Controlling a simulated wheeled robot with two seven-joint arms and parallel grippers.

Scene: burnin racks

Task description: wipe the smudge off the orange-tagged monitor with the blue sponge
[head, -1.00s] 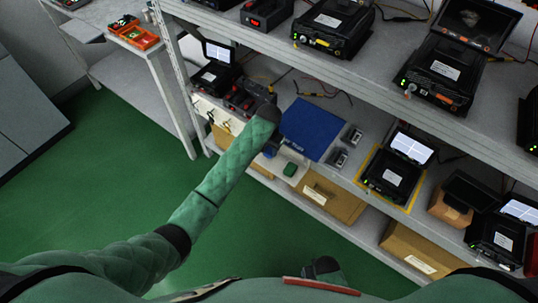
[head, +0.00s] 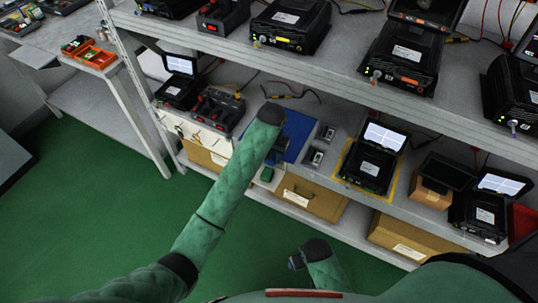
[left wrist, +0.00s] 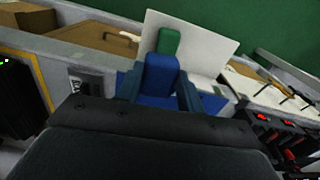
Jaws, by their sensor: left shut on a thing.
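My left gripper (head: 272,160) is over the middle shelf at the blue mat (head: 300,124), mostly hidden by my forearm. In the left wrist view its fingers (left wrist: 160,90) are shut on the blue sponge (left wrist: 160,70). A green block (left wrist: 168,41) lies just beyond it on a white board (left wrist: 205,47). The orange-tagged monitor's base (head: 402,55) stands on the upper shelf at right. Its screen (head: 425,12) is cut off by the top edge, so the smudge cannot be made out. My right gripper (head: 295,262) is low in front of the shelves; its jaws are unclear.
The upper shelf edge (head: 330,80) overhangs the middle shelf. Other monitors stand along both shelves, including one with a lit screen (head: 385,136) on a yellow-edged mat. Cardboard boxes (head: 312,200) sit below. Green floor (head: 90,200) is clear at left.

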